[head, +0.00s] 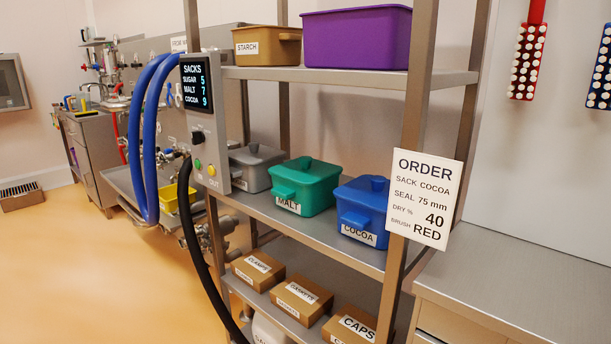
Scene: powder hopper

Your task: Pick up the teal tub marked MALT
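The teal tub (305,186) marked MALT stands upright on the middle shelf of a metal rack in the head view. It has a teal lid with a knob and a handle block on its front, just above the white MALT label. A grey tub (256,168) stands to its left and a blue tub (362,207) marked COCOA to its right, close beside it. My gripper is not in view.
A control panel (205,125) with blue and black hoses stands left of the rack. A rack post (408,150) carries an ORDER sign (424,198). Cardboard boxes (299,300) sit on the lower shelf, a purple bin (356,38) above.

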